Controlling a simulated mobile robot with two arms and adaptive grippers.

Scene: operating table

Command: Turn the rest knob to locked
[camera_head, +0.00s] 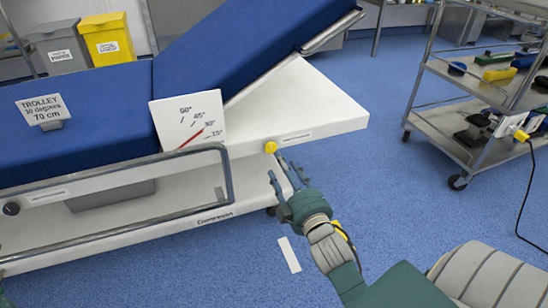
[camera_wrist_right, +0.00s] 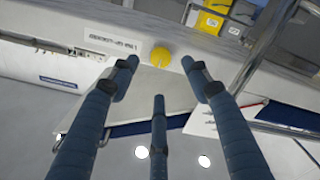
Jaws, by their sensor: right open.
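A round yellow knob (camera_head: 270,147) sits on the white side frame of the operating table (camera_head: 320,110), below the raised end of the blue back section. It also shows in the right wrist view (camera_wrist_right: 161,57), ahead of the fingertips. My right gripper (camera_head: 280,172) is just below and beside the knob, with its fingers pointing toward it. In the right wrist view the gripper (camera_wrist_right: 159,72) is open, with fingers spread either side of the knob's line and nothing between them. I cannot tell the knob's turned position.
An angle scale (camera_head: 188,122) with a red pointer stands by the mattress. A grey side rail (camera_head: 120,160) runs along the near side, with a dark knob (camera_head: 11,208). A steel cart (camera_head: 470,90) stands right; the blue floor between is clear.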

